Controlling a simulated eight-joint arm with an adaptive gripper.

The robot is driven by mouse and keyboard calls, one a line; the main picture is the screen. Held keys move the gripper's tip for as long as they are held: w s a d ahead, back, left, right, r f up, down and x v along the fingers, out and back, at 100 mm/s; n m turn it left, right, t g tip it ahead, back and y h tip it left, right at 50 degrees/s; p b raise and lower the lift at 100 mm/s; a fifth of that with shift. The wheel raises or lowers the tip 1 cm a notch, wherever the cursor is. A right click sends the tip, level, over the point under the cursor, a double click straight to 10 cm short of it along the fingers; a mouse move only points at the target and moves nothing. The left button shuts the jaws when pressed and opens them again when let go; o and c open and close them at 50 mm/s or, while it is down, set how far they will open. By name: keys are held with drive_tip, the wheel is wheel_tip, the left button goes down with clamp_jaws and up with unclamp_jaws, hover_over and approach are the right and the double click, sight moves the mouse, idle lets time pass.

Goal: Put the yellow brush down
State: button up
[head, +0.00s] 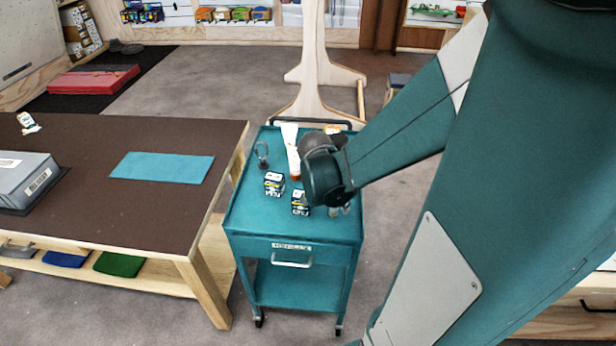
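I cannot make out the yellow brush for sure. A small yellow-orange patch (332,129) shows at the back of the teal cart (245,217), just behind the end of my arm, too small to identify. My gripper (320,146) is over the right half of the cart top. My own dark wrist and teal arm link cover its fingers, so I cannot see whether they hold anything. The arm also hides part of the cart top beneath it.
On the cart stand a white tube (291,145) with an orange end, two small boxes (274,183) (300,202) and a grey ring-shaped item (262,154). Left is a brown-topped bench (105,215) with a blue mat (162,167) and grey case (27,180). Much bench top is free.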

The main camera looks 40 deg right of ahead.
drive_tip(key=shift+r, duration=0.15)
drive_tip(key=p+v, duration=0.4)
drive_tip(key=v, duration=0.8)
idle(0.4)
drive_tip(key=shift+a, duration=0.15)
idle(0.5)
drive_tip(key=a+r+n+t+y, duration=0.2)
drive_tip(key=a+r+n, duration=0.3)
drive_tip(key=a+n, duration=0.4)
drive_tip(key=a+r+n+t+y, duration=0.2)
drive_tip(key=a+r+n+t, duration=0.2)
drive_tip(key=a+n, duration=0.5)
drive_tip(key=a+r, duration=0.1)
drive_tip(key=a, duration=0.5)
drive_tip(key=shift+t, duration=0.3)
